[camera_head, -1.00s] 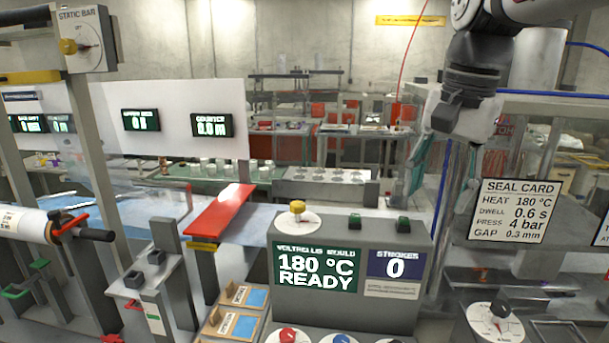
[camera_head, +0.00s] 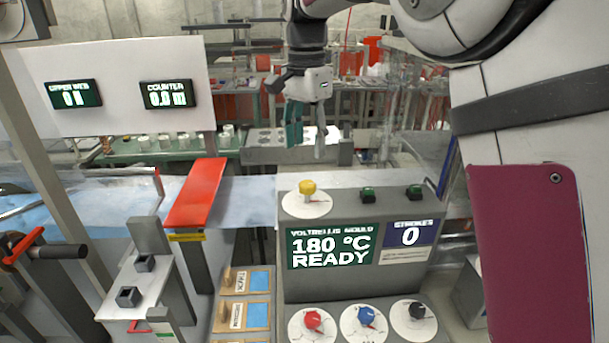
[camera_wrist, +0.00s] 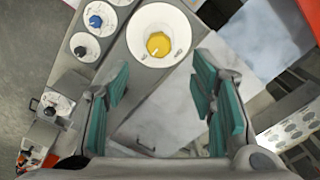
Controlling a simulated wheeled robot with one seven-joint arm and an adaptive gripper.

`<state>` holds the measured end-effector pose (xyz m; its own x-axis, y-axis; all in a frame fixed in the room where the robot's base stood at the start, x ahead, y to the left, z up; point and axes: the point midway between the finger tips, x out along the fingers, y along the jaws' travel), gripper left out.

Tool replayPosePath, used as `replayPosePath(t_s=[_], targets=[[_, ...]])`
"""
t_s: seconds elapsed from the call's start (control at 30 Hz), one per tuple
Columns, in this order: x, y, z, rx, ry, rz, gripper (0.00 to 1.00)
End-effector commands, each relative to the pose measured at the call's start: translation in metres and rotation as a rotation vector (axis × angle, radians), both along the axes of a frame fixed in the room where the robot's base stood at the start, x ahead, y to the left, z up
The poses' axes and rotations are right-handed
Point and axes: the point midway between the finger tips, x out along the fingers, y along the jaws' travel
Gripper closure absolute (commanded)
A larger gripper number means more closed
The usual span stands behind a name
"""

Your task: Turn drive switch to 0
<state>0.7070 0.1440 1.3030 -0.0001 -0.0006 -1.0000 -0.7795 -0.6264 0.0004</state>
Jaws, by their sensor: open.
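A yellow rotary knob (camera_head: 308,187) stands on a white round dial on top of the grey console (camera_head: 380,275). In the wrist view the yellow knob (camera_wrist: 158,44) shows ahead of and between the finger directions, clear of both fingers. My gripper (camera_head: 307,140) is open and empty, above and behind the console with its teal-padded fingers pointing down. The gripper also shows in the wrist view (camera_wrist: 163,92). Red (camera_head: 313,319), blue (camera_head: 366,315) and black (camera_head: 417,310) knobs sit on dials on the console's lower front. No label readable here marks which one is the drive switch.
Two green buttons (camera_head: 368,193) are on the console top, right of the yellow knob. A red sloped plate (camera_head: 198,192) stands to the left. Sample boards (camera_head: 245,283) lie left of the console. My arm covers the right side of the head view.

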Motion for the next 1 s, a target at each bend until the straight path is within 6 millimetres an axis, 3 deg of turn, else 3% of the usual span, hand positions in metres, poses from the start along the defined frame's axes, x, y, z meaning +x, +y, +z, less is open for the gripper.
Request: replayPosePath(t_s=[0.2,0.4,0.6,0.9,1.0], targets=[[-0.003,-0.001,-0.043,-0.002,0.005,-0.001,0.49],[-0.002,-0.001,-0.073,-0.002,0.002,0.000,0.49],[-0.001,-0.001,-0.087,-0.001,0.000,0.000,0.49],[0.000,-0.001,-0.089,-0.001,-0.001,0.000,0.49],[0.000,-0.001,-0.088,-0.001,-0.001,0.000,0.72]])
